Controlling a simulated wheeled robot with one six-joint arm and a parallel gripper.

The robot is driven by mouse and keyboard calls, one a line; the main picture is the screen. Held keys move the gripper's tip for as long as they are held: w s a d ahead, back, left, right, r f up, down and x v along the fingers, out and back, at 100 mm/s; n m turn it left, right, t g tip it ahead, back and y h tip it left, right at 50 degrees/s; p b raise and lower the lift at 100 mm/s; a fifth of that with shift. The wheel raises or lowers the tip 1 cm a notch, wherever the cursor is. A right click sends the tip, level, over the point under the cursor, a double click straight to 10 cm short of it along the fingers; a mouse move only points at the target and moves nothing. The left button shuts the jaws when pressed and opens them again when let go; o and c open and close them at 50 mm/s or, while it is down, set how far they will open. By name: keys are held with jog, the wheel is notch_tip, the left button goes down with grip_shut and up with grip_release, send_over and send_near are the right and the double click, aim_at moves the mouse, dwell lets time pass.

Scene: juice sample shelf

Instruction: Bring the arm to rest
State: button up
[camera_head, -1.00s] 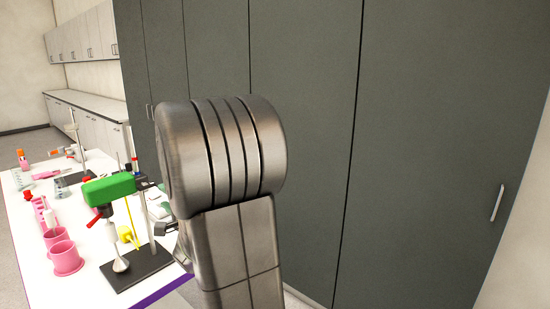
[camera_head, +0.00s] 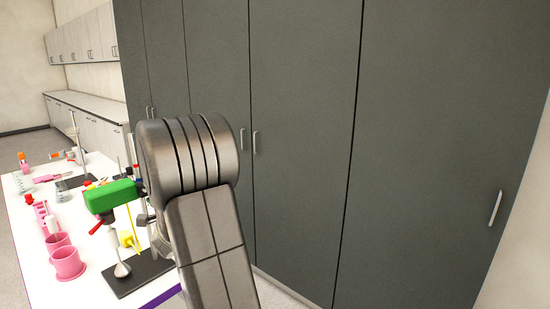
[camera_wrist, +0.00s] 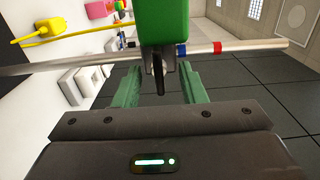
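My gripper (camera_wrist: 158,72) shows in the wrist view with its two green fingers apart and nothing seen clamped between them. A green block (camera_wrist: 162,22) with a dark prong reaches down over the gap between the fingers; I cannot tell whether they touch. A metal rod (camera_wrist: 100,58) with blue and red bands runs across in front of the fingers. In the head view my arm (camera_head: 205,220) is raised and bent at the table's right edge, and my gripper is hidden behind it. The green block (camera_head: 113,195) shows left of my arm, above the table.
The white table (camera_head: 90,275) holds pink cups (camera_head: 68,262), a black stand base (camera_head: 140,275) and several small lab items. Tall grey cabinets (camera_head: 300,150) stand behind and right of my arm. A low white counter (camera_head: 90,112) lies at the far left.

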jog(key=n+b, duration=0.1)
jog(key=n, duration=0.4)
jog(key=n+b, duration=0.1)
jog(key=n, duration=0.3)
jog(key=shift+s+r+n, duration=0.1)
jog(key=shift+r+n, duration=0.1)
jog(key=shift+n, duration=0.2)
jog(key=shift+d, duration=0.15)
